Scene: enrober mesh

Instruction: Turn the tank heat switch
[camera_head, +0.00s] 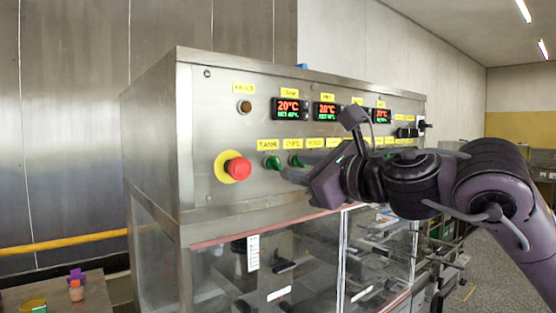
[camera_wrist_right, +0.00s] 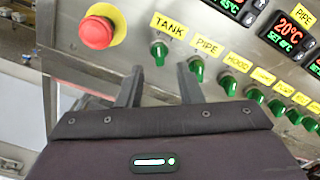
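The tank heat switch is a green knob (camera_wrist_right: 159,50) under the yellow TANK label (camera_wrist_right: 168,26) on the steel panel. It also shows in the head view as the leftmost green knob (camera_head: 272,162). My right gripper (camera_wrist_right: 160,72) is open and empty, its two dark fingers pointing at the panel. In the right wrist view the tank knob appears just beyond the fingertips, between them; I cannot tell whether they touch the panel. In the head view the right gripper (camera_head: 293,174) is in front of the knob row and hides part of it. My left gripper is not in view.
A red emergency button (camera_wrist_right: 96,32) on a yellow disc is left of the tank knob. The PIPE knob (camera_wrist_right: 196,69) and several more green knobs run to the right. Red-and-green temperature displays (camera_head: 291,109) are above. Clear guard panels (camera_head: 300,265) are below.

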